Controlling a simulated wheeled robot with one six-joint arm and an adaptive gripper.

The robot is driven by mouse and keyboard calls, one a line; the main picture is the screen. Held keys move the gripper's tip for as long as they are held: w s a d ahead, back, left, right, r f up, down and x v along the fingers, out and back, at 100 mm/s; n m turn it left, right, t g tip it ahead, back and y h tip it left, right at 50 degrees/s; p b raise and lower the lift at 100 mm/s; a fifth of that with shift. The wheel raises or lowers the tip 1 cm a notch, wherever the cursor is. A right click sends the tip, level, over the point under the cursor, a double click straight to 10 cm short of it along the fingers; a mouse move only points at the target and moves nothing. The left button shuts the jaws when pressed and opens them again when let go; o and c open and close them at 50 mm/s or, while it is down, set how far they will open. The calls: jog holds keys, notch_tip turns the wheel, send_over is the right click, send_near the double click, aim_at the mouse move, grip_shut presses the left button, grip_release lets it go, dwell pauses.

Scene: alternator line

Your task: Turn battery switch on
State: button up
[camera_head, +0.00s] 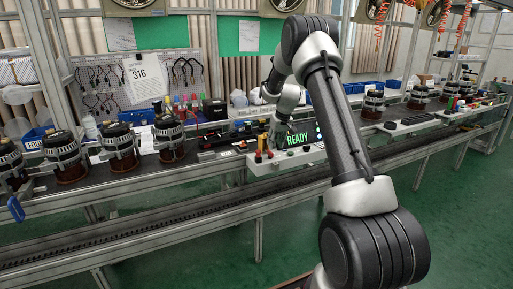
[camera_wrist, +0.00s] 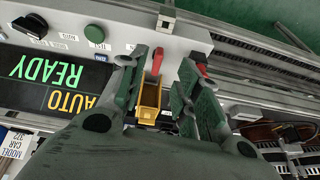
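In the wrist view, a red handle (camera_wrist: 188,68), which looks like the battery switch, shows at the tip of my gripper's right finger, partly hidden by it. My gripper (camera_wrist: 163,62) is open, its two fingers apart. A yellow block-like part (camera_wrist: 150,98) shows between the fingers. I cannot tell whether a finger touches the red handle. In the head view my gripper (camera_head: 276,136) is low over the control panel (camera_head: 286,161), beside small red and yellow parts; its fingers are too small there to read.
The panel's display (camera_wrist: 50,82) reads READY and AUTO. A green button (camera_wrist: 95,34) and a black knob (camera_wrist: 30,26) sit beside it. Alternators (camera_head: 66,155) stand along the bench to the left. More stand to the right (camera_head: 373,104).

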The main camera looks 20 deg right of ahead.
aim_at(270, 151)
jog(key=shift+n, duration=0.3)
jog(key=w+f, duration=0.1)
jog(key=f, duration=0.1)
jog(key=w+f, duration=0.3)
jog(key=f, duration=0.1)
jog(key=shift+w+f, duration=0.3)
jog(key=shift+c, duration=0.5)
grip_shut()
